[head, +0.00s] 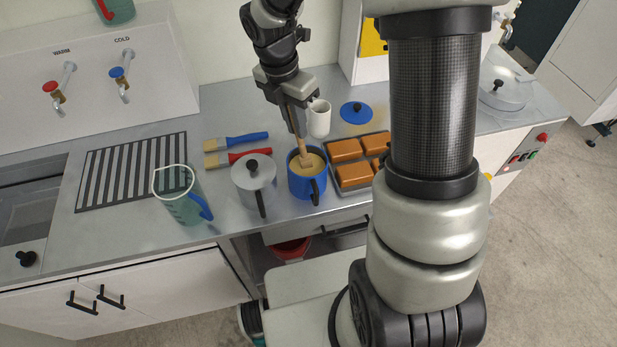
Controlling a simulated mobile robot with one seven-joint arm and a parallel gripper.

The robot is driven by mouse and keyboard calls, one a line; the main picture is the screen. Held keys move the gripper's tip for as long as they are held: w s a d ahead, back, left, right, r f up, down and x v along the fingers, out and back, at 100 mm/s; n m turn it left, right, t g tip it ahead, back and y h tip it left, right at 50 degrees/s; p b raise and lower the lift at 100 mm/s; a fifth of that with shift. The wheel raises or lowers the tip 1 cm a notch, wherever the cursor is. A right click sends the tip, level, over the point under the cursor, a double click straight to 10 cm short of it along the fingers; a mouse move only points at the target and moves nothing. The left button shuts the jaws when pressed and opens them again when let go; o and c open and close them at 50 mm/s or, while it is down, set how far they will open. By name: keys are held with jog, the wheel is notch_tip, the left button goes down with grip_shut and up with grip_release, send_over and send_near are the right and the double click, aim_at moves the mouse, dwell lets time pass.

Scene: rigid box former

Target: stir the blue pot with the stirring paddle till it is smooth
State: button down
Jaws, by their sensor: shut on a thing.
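The blue pot (308,187) stands on the metal counter near its front edge, with its dark handle toward me. It is open at the top and holds a tan mixture (315,161). My gripper (294,118) is above the pot, shut on the stirring paddle (302,146), a light wooden stick. The paddle is nearly upright, tilted slightly, and its lower end is in the mixture. The paddle's top is hidden by the gripper. A blue lid (356,112) with a dark knob lies on the counter behind and right of the pot.
A grey lidded pot (254,181) stands close left of the blue pot. A tray (336,187) of orange-brown blocks lies close right. A white cup (318,119) is just behind. Two brushes (237,142) and a clear jug (181,197) are further left. My arm hides part of the right side.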

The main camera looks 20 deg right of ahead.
jog(key=shift+r, duration=0.15)
jog(key=shift+r, duration=4.25)
